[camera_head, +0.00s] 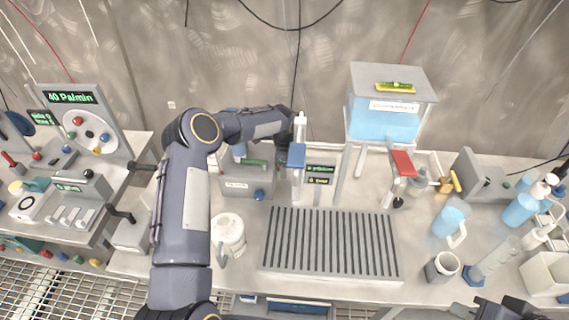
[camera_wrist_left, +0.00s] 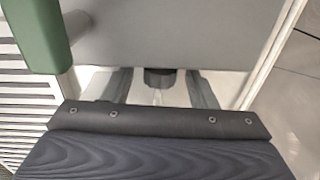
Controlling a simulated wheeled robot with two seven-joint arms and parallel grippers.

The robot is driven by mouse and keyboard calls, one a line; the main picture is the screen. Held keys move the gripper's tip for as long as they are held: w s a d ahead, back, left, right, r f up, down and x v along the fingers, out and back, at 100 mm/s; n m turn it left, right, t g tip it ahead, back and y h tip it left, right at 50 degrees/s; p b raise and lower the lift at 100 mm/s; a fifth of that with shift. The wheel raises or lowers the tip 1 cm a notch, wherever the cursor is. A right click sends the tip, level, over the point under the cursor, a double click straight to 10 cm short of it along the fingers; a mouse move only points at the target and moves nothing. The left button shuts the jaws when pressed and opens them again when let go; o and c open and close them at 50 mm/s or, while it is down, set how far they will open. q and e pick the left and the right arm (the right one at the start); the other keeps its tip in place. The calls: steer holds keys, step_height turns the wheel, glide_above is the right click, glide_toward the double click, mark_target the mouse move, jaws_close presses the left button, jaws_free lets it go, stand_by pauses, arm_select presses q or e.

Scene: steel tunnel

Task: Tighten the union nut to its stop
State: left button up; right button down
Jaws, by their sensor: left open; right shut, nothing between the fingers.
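In the left wrist view, a dark round ribbed piece (camera_wrist_left: 160,78), which looks like the union nut, sits under the edge of a grey panel. My left gripper (camera_wrist_left: 160,90) is open, with one finger on each side of it and gaps between. Whether the fingertips reach fully around it I cannot tell. A green handle (camera_wrist_left: 37,32) is at the upper left of that view. In the head view my left arm bends over a grey unit (camera_head: 240,181) with the green handle; the nut and left fingers are hidden there. My right gripper (camera_head: 492,308) is shut and empty at the lower right edge.
A slatted drain grate (camera_head: 330,243) fills the bench middle. A white jug (camera_head: 228,234) stands left of it. A blue tank (camera_head: 385,118) stands on legs behind. Bottles and a blue mug (camera_head: 450,218) crowd the right. A blue lever (camera_head: 296,157) is close to my left wrist.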

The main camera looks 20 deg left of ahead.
arm_select(q)
steer(key=c, duration=1)
steer(key=shift+o, duration=0.2)
steer(key=shift+w+f+g+b, duration=0.15)
steer(key=shift+w+g+b, duration=0.2)
steer(key=shift+g, duration=0.55)
steer(key=shift+a+g+h+b, duration=0.1)
steer(key=shift+g+h+b, duration=0.2)
steer(key=shift+g+b, duration=0.25)
steer(key=shift+f+g+b, duration=0.1)
steer(key=shift+g+b, duration=0.25)
steer(key=shift+b, duration=0.25)
steer(key=shift+r+g+b, duration=0.2)
steer(key=shift+g+b, duration=0.1)
steer(key=shift+b, duration=0.1)
steer(key=o, duration=1)
steer(key=shift+c, duration=0.2)
steer(key=shift+r, duration=0.1)
